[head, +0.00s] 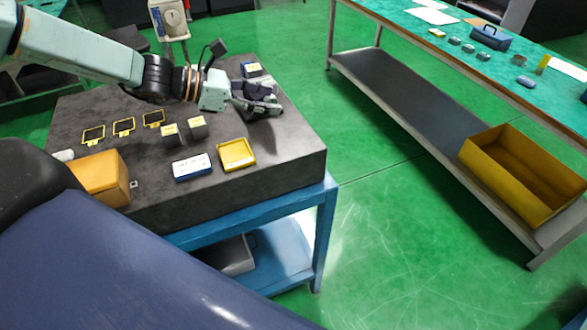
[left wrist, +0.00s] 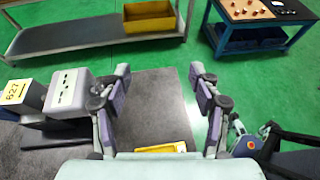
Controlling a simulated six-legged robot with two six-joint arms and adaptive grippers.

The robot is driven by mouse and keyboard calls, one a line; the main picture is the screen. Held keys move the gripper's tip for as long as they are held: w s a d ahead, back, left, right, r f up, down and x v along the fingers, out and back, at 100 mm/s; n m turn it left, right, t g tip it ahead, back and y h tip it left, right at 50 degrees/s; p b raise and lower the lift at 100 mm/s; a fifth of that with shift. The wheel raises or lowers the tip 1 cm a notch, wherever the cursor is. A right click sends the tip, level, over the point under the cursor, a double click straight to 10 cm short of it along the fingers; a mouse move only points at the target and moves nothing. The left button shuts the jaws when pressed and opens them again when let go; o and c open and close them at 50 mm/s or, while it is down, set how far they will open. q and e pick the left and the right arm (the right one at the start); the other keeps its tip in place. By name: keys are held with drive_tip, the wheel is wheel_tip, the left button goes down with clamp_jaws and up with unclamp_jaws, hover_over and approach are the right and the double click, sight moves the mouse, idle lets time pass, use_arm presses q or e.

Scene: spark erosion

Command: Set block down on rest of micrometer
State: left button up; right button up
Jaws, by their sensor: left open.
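My left gripper (head: 270,104) is open and empty, low over the right part of the dark plate. In the left wrist view its fingers (left wrist: 160,72) stand wide apart with nothing between them. A grey block with a yellow label reading 627 (left wrist: 18,93) is beside a light grey unit with small dark marks (left wrist: 68,90), apparently the micrometer, above a dark base. In the head view a yellow label (head: 252,68) shows just beyond the gripper. The contact under the block cannot be made out.
Three yellow frames (head: 123,126) lie at left. A dial instrument (head: 170,18) stands behind. A bench (head: 420,85) is at right.

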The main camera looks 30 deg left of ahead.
use_arm(q)
drive_tip(key=s+d+f+m+b, duration=0.1)
drive_tip(key=s+d+f+b, duration=0.5)
drive_tip(key=s+d+f, duration=0.1)
drive_tip(key=shift+d+f+g+h, duration=0.35)
drive_tip(key=shift+d+f, duration=0.45)
drive_tip(key=shift+d, duration=0.55)
